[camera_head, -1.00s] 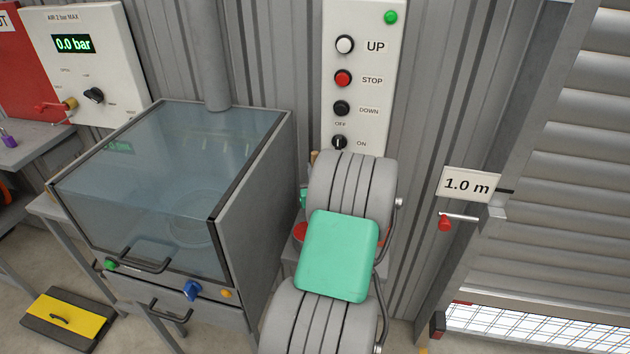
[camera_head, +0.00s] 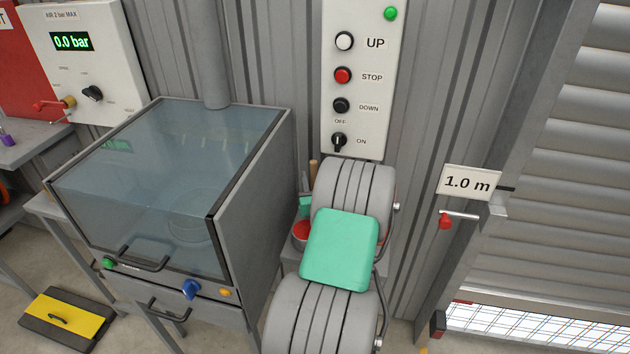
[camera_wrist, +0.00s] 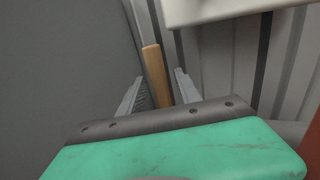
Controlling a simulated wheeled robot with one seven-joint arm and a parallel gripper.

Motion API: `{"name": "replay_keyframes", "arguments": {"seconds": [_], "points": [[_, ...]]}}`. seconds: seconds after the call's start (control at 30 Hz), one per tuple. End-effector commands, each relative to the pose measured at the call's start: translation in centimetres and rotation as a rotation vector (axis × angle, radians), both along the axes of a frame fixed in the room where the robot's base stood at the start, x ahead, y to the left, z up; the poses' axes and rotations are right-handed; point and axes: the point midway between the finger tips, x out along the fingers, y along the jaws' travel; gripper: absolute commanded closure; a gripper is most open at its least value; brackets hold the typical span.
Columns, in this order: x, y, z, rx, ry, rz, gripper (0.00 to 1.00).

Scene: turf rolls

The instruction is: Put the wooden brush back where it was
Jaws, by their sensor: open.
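The wooden brush shows only as an upright light-brown handle (camera_wrist: 156,75) in the wrist view, leaning slightly. Its lower end is hidden behind my gripper's body. My gripper (camera_wrist: 158,82) is open, with one grey finger on each side of the handle; whether either touches it I cannot tell. In the head view a short piece of the wooden handle (camera_head: 314,169) shows beside my grey arm link, which hides most of the gripper. The brush's bristles and what supports it are not visible.
A red round thing (camera_head: 301,231) sits beside my arm on a grey surface. A grey cabinet with a glass lid (camera_head: 165,185) stands close on the left. A control panel (camera_head: 358,85) is on the wall behind; a roller door (camera_head: 545,180) is at right.

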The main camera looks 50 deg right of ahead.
Motion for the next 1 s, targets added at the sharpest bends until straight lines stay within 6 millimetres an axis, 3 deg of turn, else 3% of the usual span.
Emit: {"name": "replay_keyframes", "arguments": {"seconds": [0.17, 0.53, 1.0], "points": [[-1.7, 1.4, -0.4, 0.003, 0.0, -0.003, 0.6], [-7.9, 7.4, -0.5, 0.001, 0.001, -0.004, 0.6], [-8.5, 8.4, -0.2, -0.002, 0.004, 0.004, 0.6]]}}
